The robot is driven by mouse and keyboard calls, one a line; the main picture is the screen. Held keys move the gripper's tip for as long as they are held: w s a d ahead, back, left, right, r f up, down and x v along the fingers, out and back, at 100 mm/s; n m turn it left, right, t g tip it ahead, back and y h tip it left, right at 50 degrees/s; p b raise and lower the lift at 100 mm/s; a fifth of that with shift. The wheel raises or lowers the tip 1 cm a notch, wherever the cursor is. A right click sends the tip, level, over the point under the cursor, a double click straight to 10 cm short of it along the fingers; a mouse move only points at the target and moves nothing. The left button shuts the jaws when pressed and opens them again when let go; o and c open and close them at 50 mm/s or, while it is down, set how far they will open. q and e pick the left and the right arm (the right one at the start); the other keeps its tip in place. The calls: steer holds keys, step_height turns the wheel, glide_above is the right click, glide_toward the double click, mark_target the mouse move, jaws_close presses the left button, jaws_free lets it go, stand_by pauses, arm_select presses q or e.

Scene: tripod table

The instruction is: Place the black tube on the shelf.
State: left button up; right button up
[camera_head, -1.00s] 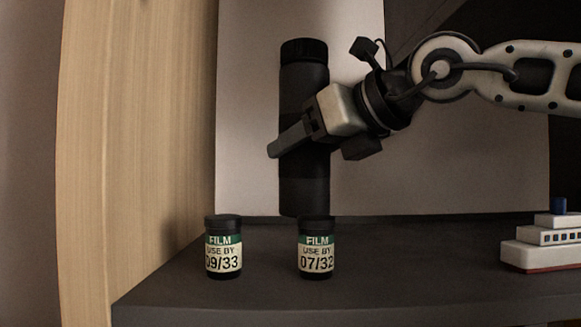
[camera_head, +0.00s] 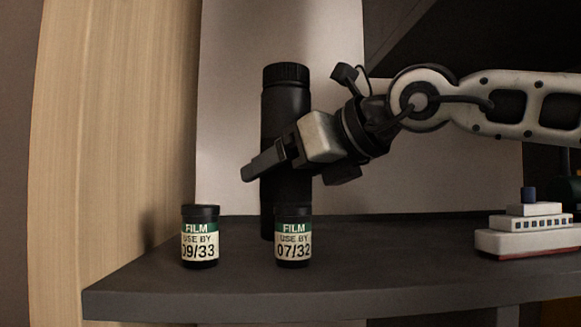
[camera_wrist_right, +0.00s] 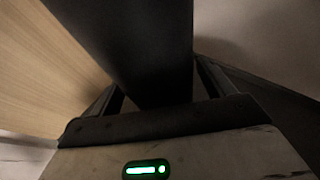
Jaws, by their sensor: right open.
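The black tube (camera_head: 286,110) stands upright on the dark shelf (camera_head: 150,287), its foot partly behind a film canister. It fills the upper middle of the right wrist view (camera_wrist_right: 145,45). My right gripper (camera_head: 262,164) is open around the tube's middle, one finger in front and the other hidden behind it in the head view. In the wrist view the fingers lie on either side of the tube. My left gripper is not in view.
Two film canisters stand near the shelf's front, one marked 09/33 (camera_head: 200,238) and one marked 07/32 (camera_head: 294,238), close before the tube. A toy ship (camera_head: 525,235) sits at the right. A wooden panel (camera_head: 110,150) bounds the left. Shelf between canisters and ship is clear.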

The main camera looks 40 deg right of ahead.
steer(key=shift+r, duration=0.2)
steer(key=shift+s+r, duration=0.1)
steer(key=shift+s, duration=0.15)
arm_select(q)
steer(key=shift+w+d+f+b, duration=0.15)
steer(key=shift+b, duration=0.4)
arm_select(e)
steer(key=v, duration=1.1)
steer(key=shift+s, duration=0.25)
steer(key=shift+w+d, duration=0.1)
steer(key=p+x, duration=0.1)
steer(key=x, duration=1.1)
steer(key=shift+f, duration=0.25)
step_height(320, 180, up, 3)
steer(key=shift+r+p, duration=0.15)
steer(key=shift+p, duration=0.9)
steer(key=shift+r, duration=0.25)
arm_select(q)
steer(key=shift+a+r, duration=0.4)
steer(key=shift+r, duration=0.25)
